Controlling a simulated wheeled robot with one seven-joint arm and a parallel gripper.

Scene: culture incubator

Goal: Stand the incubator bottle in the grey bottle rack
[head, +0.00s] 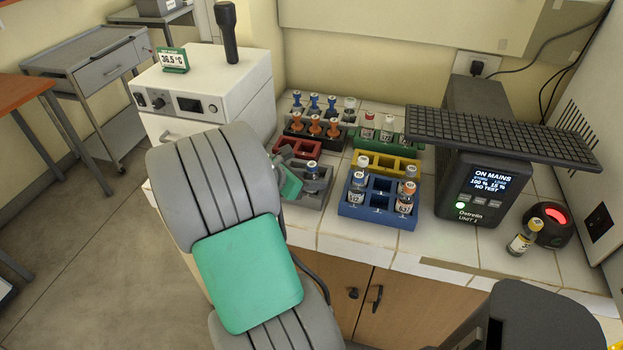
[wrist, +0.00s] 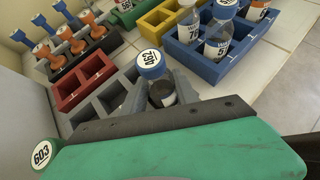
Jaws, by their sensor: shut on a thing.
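A bottle with a blue cap (wrist: 152,67) is between the fingers of my gripper (wrist: 164,88), which is shut on it. In the head view the bottle (head: 312,166) shows at the grey bottle rack (head: 305,200), near its right end, roughly upright. My gripper (head: 308,182) partly covers it there. The grey rack (wrist: 98,106) also shows in the wrist view with empty compartments left of the bottle. The bottle's base is hidden, so I cannot tell whether it rests in a compartment or hangs above one.
A blue rack (head: 378,212) with several bottles stands close right of the grey rack. A red rack (head: 297,147) and a yellow rack (head: 388,163) lie behind. The white incubator (head: 212,85) stands left. A green-capped bottle (wrist: 42,153) shows lower left in the wrist view.

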